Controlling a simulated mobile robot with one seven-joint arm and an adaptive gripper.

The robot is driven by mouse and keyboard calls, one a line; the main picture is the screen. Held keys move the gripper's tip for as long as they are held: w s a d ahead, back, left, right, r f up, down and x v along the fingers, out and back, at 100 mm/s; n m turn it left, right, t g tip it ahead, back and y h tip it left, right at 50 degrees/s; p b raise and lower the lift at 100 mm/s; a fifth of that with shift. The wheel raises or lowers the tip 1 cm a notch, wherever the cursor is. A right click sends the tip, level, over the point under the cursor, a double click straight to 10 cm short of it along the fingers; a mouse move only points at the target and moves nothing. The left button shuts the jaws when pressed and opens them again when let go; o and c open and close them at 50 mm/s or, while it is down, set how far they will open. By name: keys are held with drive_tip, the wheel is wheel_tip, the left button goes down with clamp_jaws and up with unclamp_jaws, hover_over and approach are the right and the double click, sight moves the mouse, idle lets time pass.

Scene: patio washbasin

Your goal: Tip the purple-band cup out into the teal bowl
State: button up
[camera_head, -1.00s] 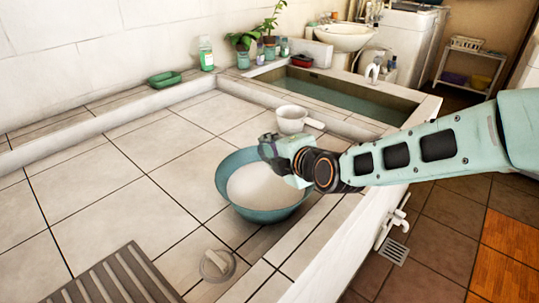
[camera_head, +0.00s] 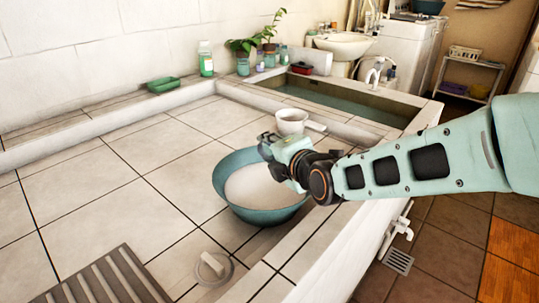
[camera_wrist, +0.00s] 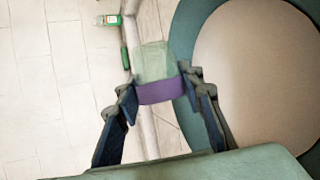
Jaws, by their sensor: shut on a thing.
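The purple-band cup (camera_wrist: 155,65) is translucent pale green with a purple band, seen between my fingers in the wrist view. My gripper (camera_head: 270,147) is shut on it, with a finger on either side of the band. In the head view the cup is mostly hidden by my gripper, so its tilt and contents cannot be told. The teal bowl (camera_head: 232,195) stands on the tiled counter, just below and left of my gripper, with a pale inside. Its rim (camera_wrist: 183,35) also shows right of the cup in the wrist view.
A white handled pot (camera_head: 291,121) stands behind the bowl. A water-filled basin (camera_head: 340,106) lies beyond a raised ledge. A drain plug (camera_head: 212,267) and a slatted mat (camera_head: 108,280) lie in front. A green dish (camera_head: 163,85) and bottle (camera_head: 206,60) sit at the back. The left counter is clear.

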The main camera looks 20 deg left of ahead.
drive_tip(key=shift+r+n+t+b, duration=0.1)
drive_tip(key=shift+n+t+b, duration=0.8)
drive_tip(key=shift+b, duration=2.6)
drive_tip(key=shift+s+a+r+n+b, duration=0.1)
drive_tip(key=shift+s+r+n+b, duration=0.05)
drive_tip(key=shift+r+n+b, duration=0.15)
